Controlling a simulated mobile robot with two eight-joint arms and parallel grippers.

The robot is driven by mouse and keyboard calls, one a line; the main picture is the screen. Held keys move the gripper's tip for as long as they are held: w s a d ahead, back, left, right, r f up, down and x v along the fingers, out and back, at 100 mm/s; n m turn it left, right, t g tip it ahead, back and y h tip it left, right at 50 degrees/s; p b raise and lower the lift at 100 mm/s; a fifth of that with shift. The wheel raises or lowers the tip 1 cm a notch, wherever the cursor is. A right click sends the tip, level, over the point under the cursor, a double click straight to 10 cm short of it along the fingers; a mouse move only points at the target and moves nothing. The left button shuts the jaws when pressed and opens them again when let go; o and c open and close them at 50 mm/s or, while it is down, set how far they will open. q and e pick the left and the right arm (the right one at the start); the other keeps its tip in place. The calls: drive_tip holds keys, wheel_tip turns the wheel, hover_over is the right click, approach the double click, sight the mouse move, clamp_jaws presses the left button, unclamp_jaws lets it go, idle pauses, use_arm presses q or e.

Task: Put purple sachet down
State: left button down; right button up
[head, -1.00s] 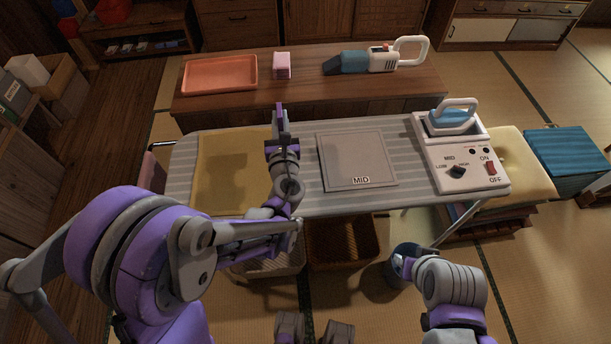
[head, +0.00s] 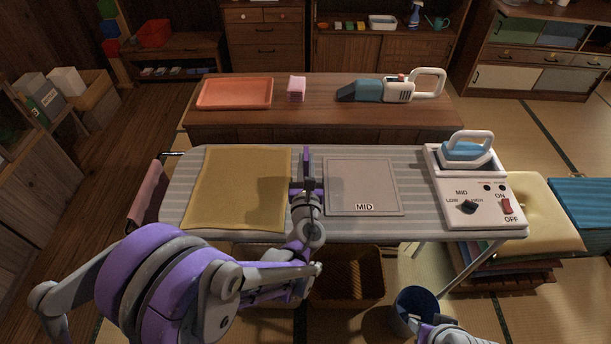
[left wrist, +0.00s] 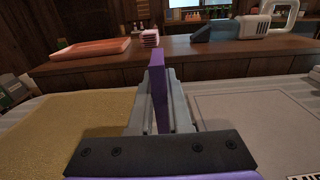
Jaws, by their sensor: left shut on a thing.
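The purple sachet (left wrist: 158,85) stands upright between the fingers of my left gripper (left wrist: 160,105) in the left wrist view. In the head view the sachet (head: 307,160) shows as a thin dark purple strip at the tip of my left gripper (head: 306,185), which is shut on it. The gripper is above the ironing board (head: 410,165), between the yellow cloth (head: 235,190) and the grey MID plate (head: 362,185). My right arm shows only in part at the bottom right; its fingertips are not clearly visible.
Behind the board, a wooden table (head: 320,118) holds an orange tray (head: 235,93), a pink block stack (head: 296,88) and a handheld vacuum (head: 392,88). A blue iron (head: 466,152) sits on the control unit (head: 478,205) at the board's right. Below are a brown basket (head: 350,275) and a blue bucket (head: 415,308).

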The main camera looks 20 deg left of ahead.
sight(306, 173)
use_arm(q)
drive_tip(key=shift+f+b, duration=0.4)
drive_tip(key=shift+f, duration=1.65)
drive_tip(key=shift+f, duration=0.1)
drive_tip(key=c, duration=0.9)
unclamp_jaws()
drive_tip(key=shift+o, duration=0.2)
